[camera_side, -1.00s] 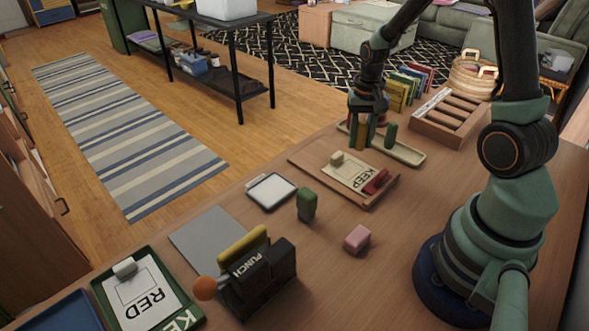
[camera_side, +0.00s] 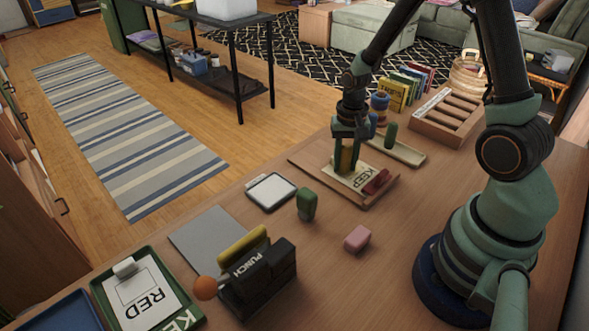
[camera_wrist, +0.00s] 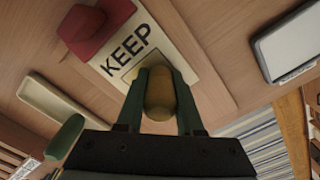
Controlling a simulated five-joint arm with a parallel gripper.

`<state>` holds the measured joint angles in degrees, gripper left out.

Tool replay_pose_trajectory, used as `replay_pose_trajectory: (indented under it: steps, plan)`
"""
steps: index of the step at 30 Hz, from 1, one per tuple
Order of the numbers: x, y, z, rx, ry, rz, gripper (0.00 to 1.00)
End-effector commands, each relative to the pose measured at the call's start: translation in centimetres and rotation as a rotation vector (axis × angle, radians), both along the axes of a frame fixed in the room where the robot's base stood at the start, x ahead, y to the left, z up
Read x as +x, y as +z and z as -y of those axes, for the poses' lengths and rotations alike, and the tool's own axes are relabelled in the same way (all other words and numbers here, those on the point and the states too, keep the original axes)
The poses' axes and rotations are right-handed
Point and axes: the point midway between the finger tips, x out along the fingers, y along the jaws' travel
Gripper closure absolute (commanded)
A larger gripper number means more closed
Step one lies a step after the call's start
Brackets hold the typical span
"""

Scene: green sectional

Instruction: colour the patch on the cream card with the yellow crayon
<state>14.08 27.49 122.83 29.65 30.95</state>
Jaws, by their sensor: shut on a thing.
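The cream card (camera_side: 348,186), marked KEEP, lies on a wooden board (camera_side: 312,166). A red block (camera_side: 377,182) sits at its near right end. My gripper (camera_side: 345,168) is shut on the yellow crayon (camera_side: 346,157), held upright over the card's far left part. In the wrist view my gripper (camera_wrist: 160,75) has the yellow crayon (camera_wrist: 159,97) between its fingers, over the outlined patch on the card (camera_wrist: 175,50), just beyond the word KEEP. The crayon hides much of the patch. I cannot tell whether its tip touches the card or whether any colour is on it.
A cream tray (camera_side: 408,154) with a green crayon (camera_side: 390,134) lies behind the board. A white-topped pad (camera_side: 271,191), a green block (camera_side: 306,204), a pink block (camera_side: 357,239) and a black punch (camera_side: 259,277) stand nearer. A slotted wooden rack (camera_side: 440,133) is at back right.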

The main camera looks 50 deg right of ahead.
Motion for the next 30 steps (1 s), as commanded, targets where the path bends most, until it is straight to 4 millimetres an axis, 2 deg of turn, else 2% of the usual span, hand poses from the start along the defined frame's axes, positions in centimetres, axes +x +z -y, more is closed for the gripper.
replay_pose_trajectory:
  steps: [9,30]
  plan:
    - [0.0,0.0,-2.7,0.000,0.001,0.000,1.00]
    - [0.0,0.0,4.0,0.000,-0.003,-0.001,1.00]
